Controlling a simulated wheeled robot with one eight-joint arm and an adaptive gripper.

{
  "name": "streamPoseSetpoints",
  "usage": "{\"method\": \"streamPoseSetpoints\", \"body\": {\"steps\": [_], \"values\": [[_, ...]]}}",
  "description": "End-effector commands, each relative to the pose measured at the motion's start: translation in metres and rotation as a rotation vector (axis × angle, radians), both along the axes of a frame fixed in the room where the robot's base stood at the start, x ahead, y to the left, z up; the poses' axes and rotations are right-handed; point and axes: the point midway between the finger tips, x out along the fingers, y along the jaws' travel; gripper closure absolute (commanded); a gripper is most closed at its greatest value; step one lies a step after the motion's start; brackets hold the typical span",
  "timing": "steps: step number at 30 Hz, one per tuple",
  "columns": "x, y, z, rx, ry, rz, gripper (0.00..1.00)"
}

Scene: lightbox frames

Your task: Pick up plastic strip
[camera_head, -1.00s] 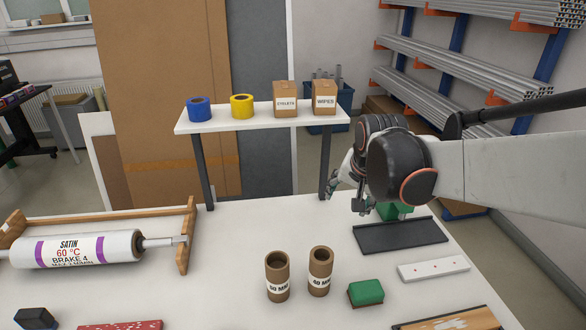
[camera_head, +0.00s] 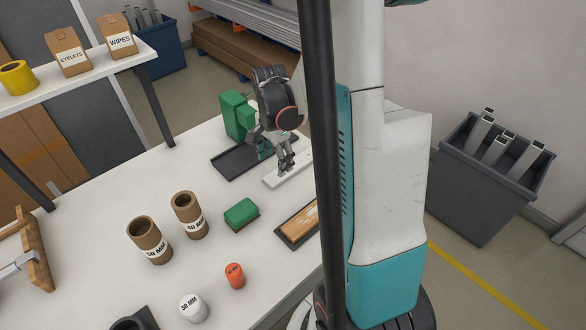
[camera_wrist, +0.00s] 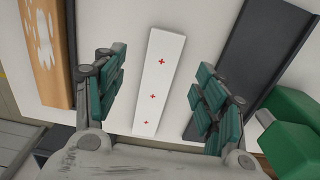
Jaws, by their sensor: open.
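The plastic strip (camera_head: 302,166) is a long, thin white piece lying on the white table, just in front of the dark tray. In the wrist view the strip (camera_wrist: 160,70) carries a row of small red crosses and runs lengthwise between my fingers. My gripper (camera_head: 286,166) points down over the strip, partly covering it in the head view. In the wrist view my gripper (camera_wrist: 160,88) is open, with green-padded fingers on either side of the strip and nothing held. Whether the fingertips touch the table cannot be told.
A dark tray (camera_head: 232,161) and a green machine (camera_head: 236,113) stand behind the strip. A green block (camera_head: 241,214), cardboard tubes (camera_head: 149,240) and a wooden-topped board (camera_head: 300,222) lie nearer. A raised shelf (camera_head: 80,82) stands at the left. Bare table surrounds the tubes.

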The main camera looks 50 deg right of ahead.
Motion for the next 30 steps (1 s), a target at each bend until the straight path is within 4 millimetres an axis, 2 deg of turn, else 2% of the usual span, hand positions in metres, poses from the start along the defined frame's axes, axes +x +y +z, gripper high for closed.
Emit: {"method": "streamPoseSetpoints", "body": {"steps": [1, 3, 11, 19, 27, 28, 30], "values": [[0.0, 0.0, -0.009, 0.0, 0.0, 0.001, 0.35], [0.0, 0.0, -0.014, 0.0, 0.0, 0.001, 0.35], [0.002, -0.001, -0.028, 0.0, -0.001, 0.001, 0.35], [0.006, -0.005, -0.066, 0.0, -0.001, 0.002, 0.35], [0.005, -0.005, -0.069, 0.0, -0.001, 0.002, 0.35], [0.005, -0.005, -0.069, 0.0, -0.001, 0.002, 0.4], [0.005, -0.005, -0.069, 0.0, -0.001, 0.002, 0.55]]}}
